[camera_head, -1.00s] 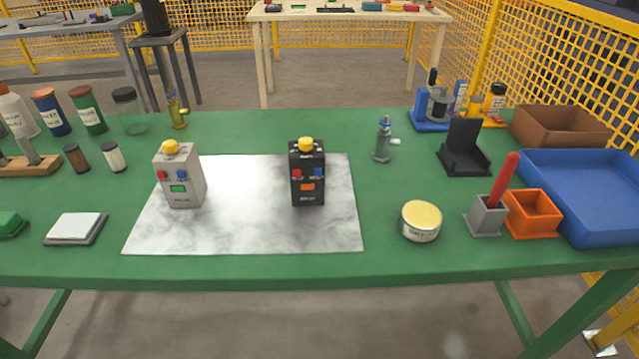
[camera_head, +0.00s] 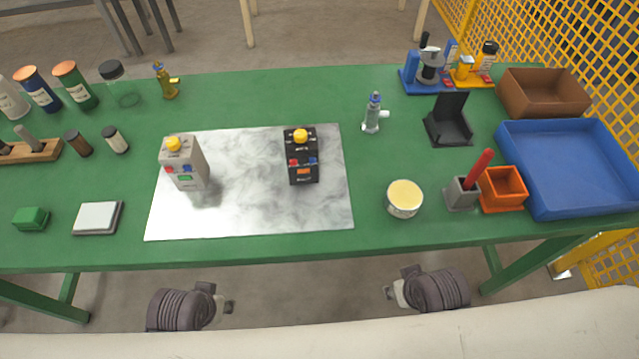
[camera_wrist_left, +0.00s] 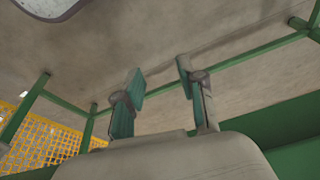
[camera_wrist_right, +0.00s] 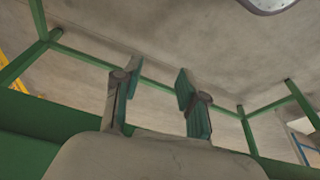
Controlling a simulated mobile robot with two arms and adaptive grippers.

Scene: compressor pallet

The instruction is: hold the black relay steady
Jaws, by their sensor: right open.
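The black relay (camera_head: 302,158) stands upright on the right part of a marbled white mat (camera_head: 250,209). It has a yellow knob on top, red and blue buttons and an orange label on its front. A similar grey relay (camera_head: 185,165) stands on the mat's left part. My left gripper (camera_wrist_left: 161,80) is open and empty, with its fingers apart in the left wrist view. My right gripper (camera_wrist_right: 156,82) is also open and empty in the right wrist view. Both arms are low in front of the table's near edge, away from both relays.
A tin (camera_head: 404,198), a grey holder (camera_head: 461,194) with a red stick, an orange bin (camera_head: 503,188) and a blue tray (camera_head: 570,165) are on the right. A black stand (camera_head: 447,122) is behind them. Bottles and a white-topped pad (camera_head: 98,217) are on the left.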

